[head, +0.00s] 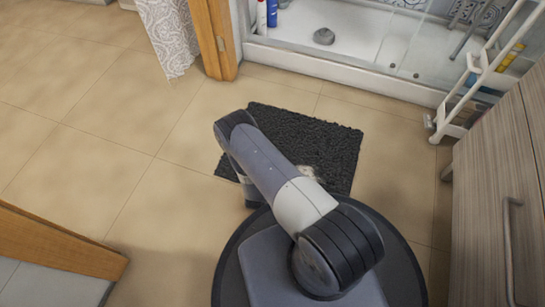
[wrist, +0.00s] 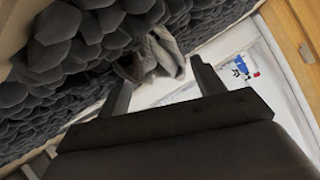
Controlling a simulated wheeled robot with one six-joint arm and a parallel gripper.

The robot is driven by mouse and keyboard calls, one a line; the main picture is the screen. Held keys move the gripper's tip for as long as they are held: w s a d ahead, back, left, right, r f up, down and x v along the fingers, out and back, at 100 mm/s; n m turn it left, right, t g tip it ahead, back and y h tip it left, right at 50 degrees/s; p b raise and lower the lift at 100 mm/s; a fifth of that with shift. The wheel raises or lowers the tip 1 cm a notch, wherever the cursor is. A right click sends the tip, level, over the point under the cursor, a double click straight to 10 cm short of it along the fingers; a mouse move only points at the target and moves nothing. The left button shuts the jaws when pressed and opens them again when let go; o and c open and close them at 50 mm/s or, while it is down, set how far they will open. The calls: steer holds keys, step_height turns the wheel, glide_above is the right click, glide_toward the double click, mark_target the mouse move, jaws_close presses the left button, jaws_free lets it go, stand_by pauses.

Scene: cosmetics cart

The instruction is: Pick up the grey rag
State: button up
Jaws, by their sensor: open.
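A crumpled grey rag (wrist: 152,58) shows in the wrist view against the dark, pebbly mat (wrist: 45,75). My gripper (wrist: 163,82) is open, with its two dark fingers apart and the rag in view between and beyond their tips. I cannot tell whether they touch it. In the head view, a small pale grey piece, likely the rag (head: 308,172), shows beside my arm on the dark mat (head: 305,135).
A white rack (head: 475,90) and wooden cabinet (head: 490,200) stand right. A door (head: 55,238) edge is at lower left. Tiled floor on the left is clear.

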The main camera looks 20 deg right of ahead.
steer(key=shift+w, duration=0.1)
steer(key=c, duration=0.7)
step_height(320, 180, up, 16)
steer(key=p, duration=0.9)
steer(key=shift+c, duration=0.2)
